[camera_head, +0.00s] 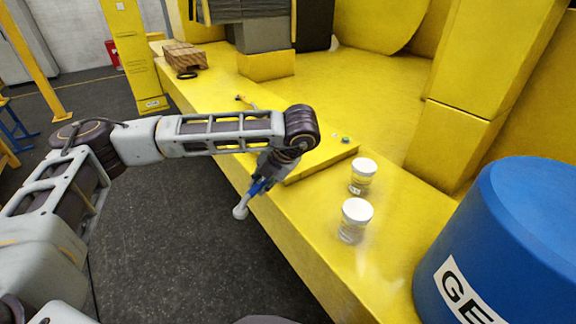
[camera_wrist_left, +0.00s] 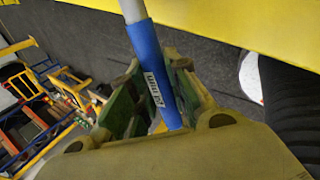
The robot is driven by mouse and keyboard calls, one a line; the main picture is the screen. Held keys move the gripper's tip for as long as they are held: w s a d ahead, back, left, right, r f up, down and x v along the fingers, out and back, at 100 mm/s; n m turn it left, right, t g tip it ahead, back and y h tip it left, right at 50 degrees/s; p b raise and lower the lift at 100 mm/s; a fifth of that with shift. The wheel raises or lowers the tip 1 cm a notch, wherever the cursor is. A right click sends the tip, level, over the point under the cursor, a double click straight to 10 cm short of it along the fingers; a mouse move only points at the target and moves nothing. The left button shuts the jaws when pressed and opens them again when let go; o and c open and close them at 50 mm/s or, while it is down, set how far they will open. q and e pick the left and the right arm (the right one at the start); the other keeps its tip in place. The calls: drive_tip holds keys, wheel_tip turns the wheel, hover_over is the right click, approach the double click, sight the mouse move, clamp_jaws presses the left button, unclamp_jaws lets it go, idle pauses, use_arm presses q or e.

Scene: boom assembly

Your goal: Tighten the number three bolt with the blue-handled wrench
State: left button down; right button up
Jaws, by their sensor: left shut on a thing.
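The wrench with a blue handle (camera_wrist_left: 156,82) is held between the fingers of my left gripper (camera_wrist_left: 160,110), which is shut on it. In the head view the left gripper (camera_head: 268,170) hangs at the front edge of the yellow beam, partly hidden by its own arm. The wrench (camera_head: 241,208) points down and left from it, its grey head over the dark floor. A raised yellow plate (camera_head: 322,158) lies on the beam behind the gripper, with small bolt-like parts (camera_head: 345,140) near its right end. I cannot read any bolt numbers. My right gripper is not in view.
Two clear jars with white lids, a nearer one (camera_head: 355,220) and a farther one (camera_head: 362,176), stand on the beam to the right. A large blue barrel (camera_head: 520,235) is at the right.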

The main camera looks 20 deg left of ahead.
use_arm(q)
drive_tip(key=shift+d+r+n+p, duration=0.1)
drive_tip(key=shift+d+n+p, duration=0.25)
drive_tip(key=shift+d, duration=0.1)
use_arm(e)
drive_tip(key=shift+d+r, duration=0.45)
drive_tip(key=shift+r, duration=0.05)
use_arm(q)
drive_tip(key=shift+r, duration=0.1)
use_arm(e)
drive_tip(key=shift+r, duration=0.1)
use_arm(q)
drive_tip(key=shift+r+p, duration=1)
drive_tip(key=shift+r, duration=0.05)
drive_tip(key=shift+r+p, duration=0.75)
drive_tip(key=shift+r, duration=0.2)
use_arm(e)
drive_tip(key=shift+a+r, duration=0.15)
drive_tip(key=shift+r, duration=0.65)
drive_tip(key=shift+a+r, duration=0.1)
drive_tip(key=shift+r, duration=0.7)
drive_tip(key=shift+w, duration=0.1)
